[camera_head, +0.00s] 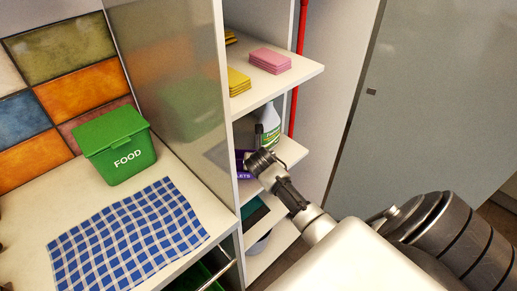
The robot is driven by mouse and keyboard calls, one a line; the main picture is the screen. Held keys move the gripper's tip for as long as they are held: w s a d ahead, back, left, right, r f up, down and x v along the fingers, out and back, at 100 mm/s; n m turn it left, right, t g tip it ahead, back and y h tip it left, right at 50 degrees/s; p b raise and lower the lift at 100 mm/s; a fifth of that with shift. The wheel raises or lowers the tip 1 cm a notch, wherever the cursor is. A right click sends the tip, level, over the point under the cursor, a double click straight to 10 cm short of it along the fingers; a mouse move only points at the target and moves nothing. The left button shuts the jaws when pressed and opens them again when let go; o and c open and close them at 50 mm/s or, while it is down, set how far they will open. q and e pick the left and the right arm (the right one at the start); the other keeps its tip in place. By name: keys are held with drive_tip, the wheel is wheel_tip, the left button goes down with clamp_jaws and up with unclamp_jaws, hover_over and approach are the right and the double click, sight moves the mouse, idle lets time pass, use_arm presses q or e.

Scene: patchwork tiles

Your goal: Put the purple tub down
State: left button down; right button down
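The purple tub (243,175) shows in the head view at the middle shelf of the tall open unit, partly hidden by my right gripper and cut off by the unit's side panel. White letters show on it. I cannot tell if it rests on the shelf or hangs just above it. My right gripper (257,161) reaches in from the lower right, with its end at the tub. Its fingers are too small and hidden to tell if they grip it. My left gripper is not in view.
A spray bottle (269,124) stands behind the gripper on the middle shelf (292,155). Pink sponges (270,59) and yellow cloths (238,80) lie on the shelf above. A green food bin (116,146) and a blue checked cloth (128,240) are on the counter at left.

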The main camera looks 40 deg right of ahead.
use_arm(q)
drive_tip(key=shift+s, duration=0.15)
use_arm(e)
drive_tip(key=shift+f, duration=0.15)
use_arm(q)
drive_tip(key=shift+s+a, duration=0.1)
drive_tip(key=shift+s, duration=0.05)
use_arm(e)
drive_tip(key=c, duration=1.4)
unclamp_jaws()
drive_tip(key=shift+o, duration=0.2)
drive_tip(key=shift+r, duration=0.2)
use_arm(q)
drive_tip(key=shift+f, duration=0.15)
use_arm(e)
drive_tip(key=v, duration=1.2)
drive_tip(key=shift+f, duration=0.15)
